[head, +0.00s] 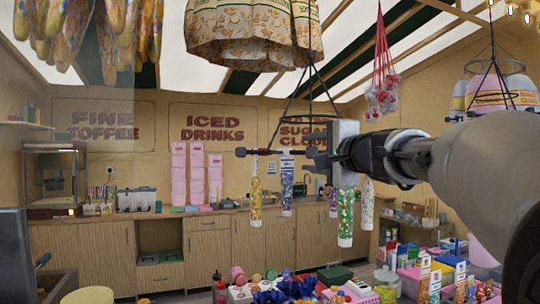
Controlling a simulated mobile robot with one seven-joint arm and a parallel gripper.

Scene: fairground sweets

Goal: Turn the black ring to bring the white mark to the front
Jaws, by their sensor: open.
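The black ring (270,152) hangs from dark rods that spread down from a point in the middle of the head view. I see it nearly edge-on, as a thin dark bar. Several colourful tubes hang below it, among them a blue and white one (287,188) and a green-patterned one (346,212). I cannot make out the white mark. My gripper (318,157) comes in from the right and is open at the ring's right side. It hides that part of the ring. I cannot tell whether the fingers touch the ring.
Many small goods crowd the lower front. A wooden counter (205,240) runs along the back wall.

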